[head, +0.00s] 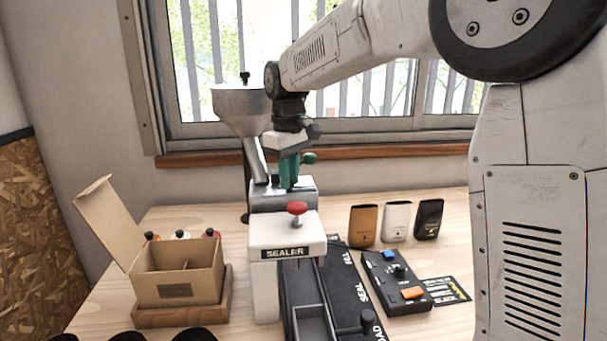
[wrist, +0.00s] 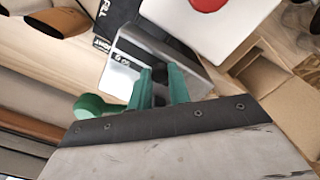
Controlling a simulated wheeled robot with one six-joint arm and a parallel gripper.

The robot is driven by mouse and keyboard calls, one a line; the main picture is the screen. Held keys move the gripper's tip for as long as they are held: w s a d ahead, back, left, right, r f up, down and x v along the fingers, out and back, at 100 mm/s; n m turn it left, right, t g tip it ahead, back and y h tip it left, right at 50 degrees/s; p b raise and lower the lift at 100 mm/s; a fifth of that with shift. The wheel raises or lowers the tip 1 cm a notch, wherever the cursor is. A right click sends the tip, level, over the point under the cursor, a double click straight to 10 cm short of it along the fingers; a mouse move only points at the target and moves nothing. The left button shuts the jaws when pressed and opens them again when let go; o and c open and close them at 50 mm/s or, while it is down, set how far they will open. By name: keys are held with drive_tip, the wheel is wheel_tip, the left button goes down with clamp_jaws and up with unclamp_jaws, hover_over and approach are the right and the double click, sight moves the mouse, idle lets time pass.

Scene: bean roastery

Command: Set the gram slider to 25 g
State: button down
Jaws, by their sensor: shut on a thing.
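The metal dosing unit (head: 300,187) stands behind the sealer, with a steel hopper (head: 238,106) above it. My gripper (head: 289,183) points down onto the unit's top. In the wrist view the two green fingers (wrist: 161,82) are closed with a narrow gap at the unit (wrist: 190,40). They are shut on a small part there, apparently the gram slider, which the fingers mostly hide. A dark scale label (wrist: 121,61) with small print shows beside the fingers; I cannot read the set value. A green ball knob (head: 308,158) is close beside the fingers, and it also shows in the wrist view (wrist: 90,106).
The white sealer (head: 270,236) with a red knob (head: 297,208) stands just in front. An open carton (head: 180,272) is at left. Brown, white and black bags (head: 397,221) stand at right, behind a control box (head: 385,262). A window is behind.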

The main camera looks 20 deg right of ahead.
drive_tip(key=c, duration=1.3)
unclamp_jaws()
drive_tip(key=shift+a, duration=0.3)
drive_tip(key=shift+d, duration=0.1)
drive_tip(key=shift+r, duration=0.1)
drive_tip(key=shift+r, duration=0.25)
wheel_tip(320, 180, up, 7)
drive_tip(key=shift+r, duration=0.1)
drive_tip(key=shift+w, duration=0.1)
drive_tip(key=s+d+f+m, duration=0.2)
drive_tip(key=s+f, duration=0.2)
drive_tip(key=s, duration=0.8)
drive_tip(key=s+d+f+m+t, duration=0.1)
drive_tip(key=s+d+f+m, duration=0.1)
drive_tip(key=s, duration=1)
drive_tip(key=s+d+f+m, duration=0.2)
drive_tip(key=s+d+f, duration=0.2)
drive_tip(key=s, duration=0.7)
drive_tip(key=shift+s+f+m, duration=0.2)
drive_tip(key=shift+f, duration=0.5)
drive_tip(key=shift+s+f+m, duration=0.2)
drive_tip(key=shift+f, duration=0.5)
